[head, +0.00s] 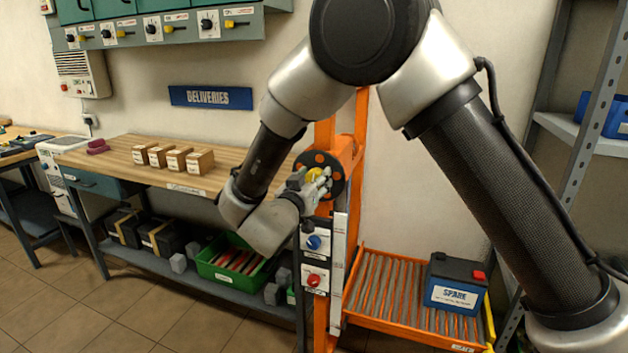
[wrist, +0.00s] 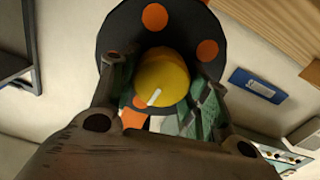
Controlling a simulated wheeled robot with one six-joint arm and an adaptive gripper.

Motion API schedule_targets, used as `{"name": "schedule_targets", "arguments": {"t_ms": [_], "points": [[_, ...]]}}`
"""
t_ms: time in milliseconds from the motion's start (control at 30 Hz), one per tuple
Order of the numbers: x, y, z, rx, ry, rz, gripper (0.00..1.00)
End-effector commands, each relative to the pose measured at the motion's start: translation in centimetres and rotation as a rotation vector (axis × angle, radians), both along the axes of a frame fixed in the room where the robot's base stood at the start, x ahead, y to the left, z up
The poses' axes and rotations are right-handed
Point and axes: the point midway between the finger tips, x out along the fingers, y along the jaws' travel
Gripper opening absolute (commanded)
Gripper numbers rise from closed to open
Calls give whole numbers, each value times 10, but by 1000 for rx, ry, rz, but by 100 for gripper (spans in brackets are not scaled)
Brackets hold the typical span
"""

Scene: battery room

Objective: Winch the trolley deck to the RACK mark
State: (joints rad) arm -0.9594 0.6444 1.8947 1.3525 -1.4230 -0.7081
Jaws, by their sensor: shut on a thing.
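The winch wheel is a black disc (head: 334,160) with orange spots and a yellow hub knob (head: 314,174), on the orange trolley mast (head: 324,131). My gripper (head: 318,180) is shut on the yellow knob. In the wrist view the yellow knob (wrist: 162,82), with a short white line on it, sits between the fingers, in front of the disc (wrist: 120,35). The orange trolley deck (head: 373,292) with rollers stands low, right of the mast. A pale upright strip (head: 338,275) runs beside the mast; I cannot read a RACK mark on it.
A black SPARE battery (head: 455,283) with a red terminal sits on the deck. A blue knob (head: 314,242) and a red knob (head: 313,280) are below the wheel. A wooden bench (head: 120,155) with small boxes stands left; a grey shelf rack (head: 580,140) stands right.

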Motion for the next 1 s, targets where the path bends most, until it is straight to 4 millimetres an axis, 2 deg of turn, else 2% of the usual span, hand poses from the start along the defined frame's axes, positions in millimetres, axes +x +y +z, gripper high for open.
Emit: {"name": "schedule_targets", "arguments": {"t_ms": [1000], "points": [[-2, -4, -2, 870, -315, 0, 23]]}}
